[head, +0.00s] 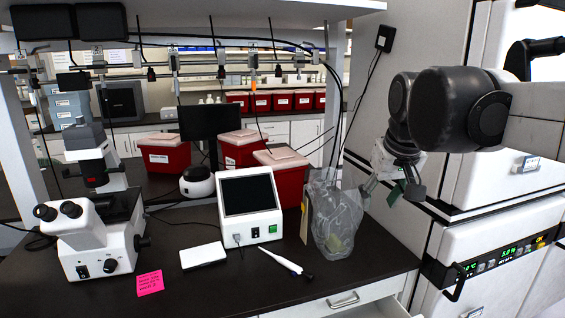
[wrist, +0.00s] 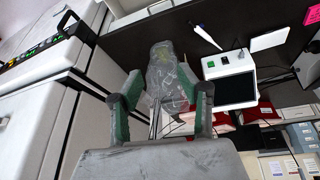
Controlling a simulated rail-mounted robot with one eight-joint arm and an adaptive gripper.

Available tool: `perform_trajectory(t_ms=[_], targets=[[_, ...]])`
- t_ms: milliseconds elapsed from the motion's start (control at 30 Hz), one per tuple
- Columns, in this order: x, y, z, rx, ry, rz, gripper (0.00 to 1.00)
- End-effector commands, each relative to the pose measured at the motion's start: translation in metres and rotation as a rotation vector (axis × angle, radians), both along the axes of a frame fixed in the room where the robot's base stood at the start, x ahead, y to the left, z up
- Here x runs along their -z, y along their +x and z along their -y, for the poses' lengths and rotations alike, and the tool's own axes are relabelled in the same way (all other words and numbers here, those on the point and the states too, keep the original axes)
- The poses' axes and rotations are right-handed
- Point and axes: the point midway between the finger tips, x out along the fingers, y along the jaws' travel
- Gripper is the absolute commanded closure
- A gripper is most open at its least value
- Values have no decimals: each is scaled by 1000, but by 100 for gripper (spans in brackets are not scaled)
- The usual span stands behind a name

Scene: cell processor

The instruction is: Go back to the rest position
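My gripper (head: 391,190) hangs at the right end of the bench, just right of and above the clear plastic bag (head: 337,215). In the wrist view my gripper (wrist: 168,92) has its two green-and-grey fingers spread apart, with nothing held between them. The bag (wrist: 171,75) shows beyond the fingers in that view, apparently standing on the bench with some yellowish content near its bottom. In the head view one finger comes close to the bag's upper right edge; I cannot tell whether they touch.
The dark bench (head: 215,290) holds a microscope (head: 100,220), a white device with a screen (head: 250,205), a pipette (head: 282,262), a white box (head: 203,255) and a pink note (head: 150,283). Red bins (head: 278,180) stand behind. A white incubator (head: 500,255) stands close on the right.

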Motion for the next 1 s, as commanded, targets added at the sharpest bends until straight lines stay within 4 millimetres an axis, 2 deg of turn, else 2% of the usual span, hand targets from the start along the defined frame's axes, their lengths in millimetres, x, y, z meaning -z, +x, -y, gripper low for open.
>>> perform_trajectory(t_ms=[33,300,500,600,800,1000], targets=[[15,-17,0,6,3,13,64],[84,-93,0,44,23,91,64],[142,-144,0,70,38,147,64],[167,-163,0,80,45,168,64],[194,-182,0,92,53,193,64],[196,-184,0,94,55,197,64]])
